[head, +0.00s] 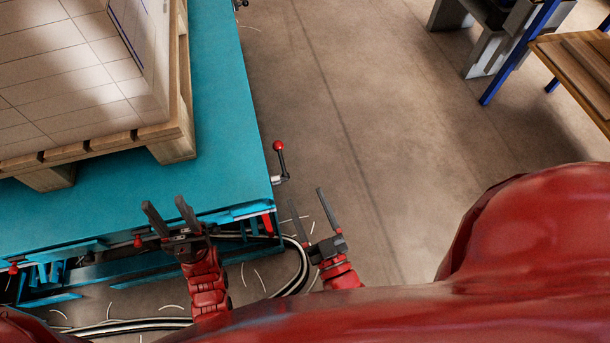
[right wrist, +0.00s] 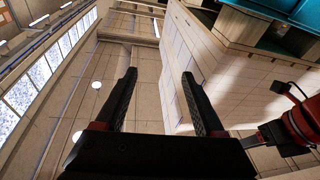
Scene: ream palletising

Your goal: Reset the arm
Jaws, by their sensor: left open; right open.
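My left gripper (head: 170,212) is open and empty in the head view, over the front edge of the teal platform (head: 225,110). My right gripper (head: 308,207) is open and empty to its right, over the bare floor just off the platform's corner. In the right wrist view the two dark fingers of my right gripper (right wrist: 160,95) stand apart with nothing between them. A stack of pale reams (head: 75,70) sits on a wooden pallet (head: 172,150) on the platform, at the upper left. It is apart from both grippers.
A lever with a red knob (head: 279,146) stands at the platform's right corner, near my right gripper. Black and white cables (head: 300,265) lie on the floor below. A wooden table (head: 580,65) with blue legs is at the upper right. The floor (head: 350,90) between is clear.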

